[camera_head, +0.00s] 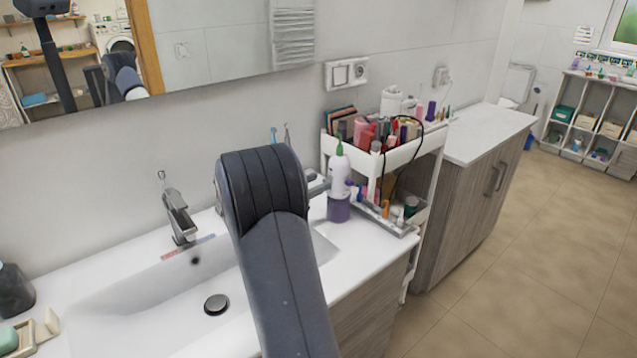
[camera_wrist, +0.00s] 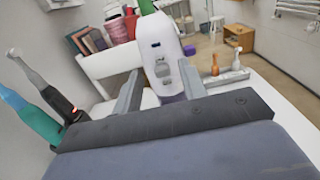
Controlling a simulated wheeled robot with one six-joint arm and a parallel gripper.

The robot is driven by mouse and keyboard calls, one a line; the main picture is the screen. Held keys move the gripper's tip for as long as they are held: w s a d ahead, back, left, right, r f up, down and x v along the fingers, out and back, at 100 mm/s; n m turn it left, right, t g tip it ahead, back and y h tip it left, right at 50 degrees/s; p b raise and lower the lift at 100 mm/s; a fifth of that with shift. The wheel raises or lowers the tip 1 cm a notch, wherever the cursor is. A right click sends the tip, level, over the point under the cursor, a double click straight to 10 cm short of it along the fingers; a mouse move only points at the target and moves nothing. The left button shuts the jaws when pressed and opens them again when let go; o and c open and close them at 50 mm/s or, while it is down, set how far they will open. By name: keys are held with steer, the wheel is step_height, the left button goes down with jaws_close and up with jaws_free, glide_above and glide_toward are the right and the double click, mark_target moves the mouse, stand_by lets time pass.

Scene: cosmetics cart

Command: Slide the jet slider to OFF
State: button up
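A white handheld device with a green top and purple base (camera_head: 339,172) stands upright on the counter beside the cart. In the wrist view the device (camera_wrist: 157,50) is straight ahead, its front facing me, with small dark marks and a grey recessed area (camera_wrist: 162,70) that looks like the slider. I cannot tell the slider's position. My gripper (camera_wrist: 160,88) is open, its two fingers apart on either side of the device's lower front in the picture. Nothing is clearly held, and I cannot tell whether the fingers touch the device.
Two electric toothbrushes, one teal (camera_wrist: 30,118) and one dark (camera_wrist: 45,88), stand close at left. The white cart (camera_head: 408,152) holds many cosmetics behind the device. The sink basin (camera_head: 150,292) and faucet (camera_head: 177,215) lie left of my arm. The wall is behind.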

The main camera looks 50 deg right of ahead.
steer(key=w+a+b, duration=0.1)
steer(key=a, duration=0.8)
steer(key=d, duration=0.3)
steer(key=d+p, duration=0.1)
steer(key=d, duration=0.2)
steer(key=s+d, duration=0.1)
steer(key=d, duration=0.3)
steer(key=shift+s, duration=0.1)
steer(key=shift+a+f+b, duration=0.25)
steer(key=shift+f+b, duration=0.1)
steer(key=shift+f, duration=0.55)
steer(key=shift+d, duration=0.1)
